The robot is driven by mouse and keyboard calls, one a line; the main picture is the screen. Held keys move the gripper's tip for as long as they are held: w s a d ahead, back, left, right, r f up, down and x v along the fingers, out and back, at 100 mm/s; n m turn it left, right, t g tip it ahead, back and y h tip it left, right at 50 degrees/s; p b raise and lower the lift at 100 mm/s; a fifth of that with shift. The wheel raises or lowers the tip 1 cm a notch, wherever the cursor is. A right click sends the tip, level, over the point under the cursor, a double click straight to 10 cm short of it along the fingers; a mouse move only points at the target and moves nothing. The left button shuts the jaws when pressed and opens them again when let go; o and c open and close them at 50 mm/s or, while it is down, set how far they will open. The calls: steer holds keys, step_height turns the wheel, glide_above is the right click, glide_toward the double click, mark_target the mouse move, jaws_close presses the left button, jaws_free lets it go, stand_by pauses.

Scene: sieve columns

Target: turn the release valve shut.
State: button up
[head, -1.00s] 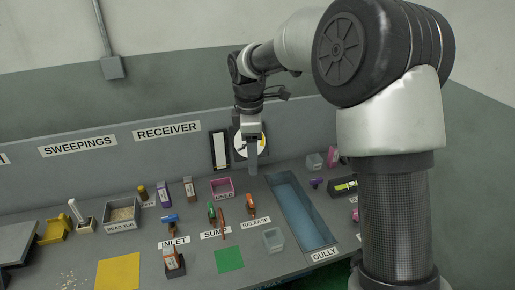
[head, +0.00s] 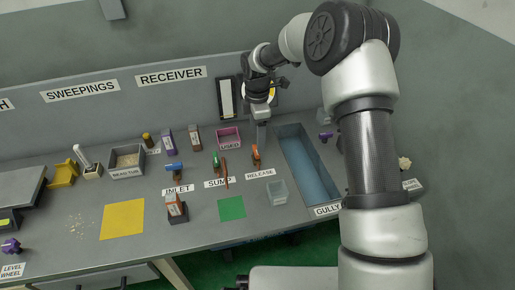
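The release valve (head: 256,155) has an orange handle and stands on the grey bench behind the RELEASE label (head: 260,174). Its handle looks roughly upright and tilted in the head view, but its exact turn is too small to tell. My gripper (head: 262,137) points down just right of and behind the valve, apart from it as far as I can see. Its fingers are small and blurred, so I cannot tell whether they are open.
The sump valve (head: 215,160) is green and the inlet valve (head: 173,168) is blue, both to the left. A pink bin (head: 229,134) stands behind. The gully (head: 309,168) lies right. A clear cup (head: 277,192) and green mat (head: 231,208) are in front.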

step_height(320, 180, down, 5)
steer(key=shift+f+b, duration=0.1)
steer(key=shift+b, duration=0.35)
steer(key=c, duration=1)
steer(key=shift+c, duration=0.2)
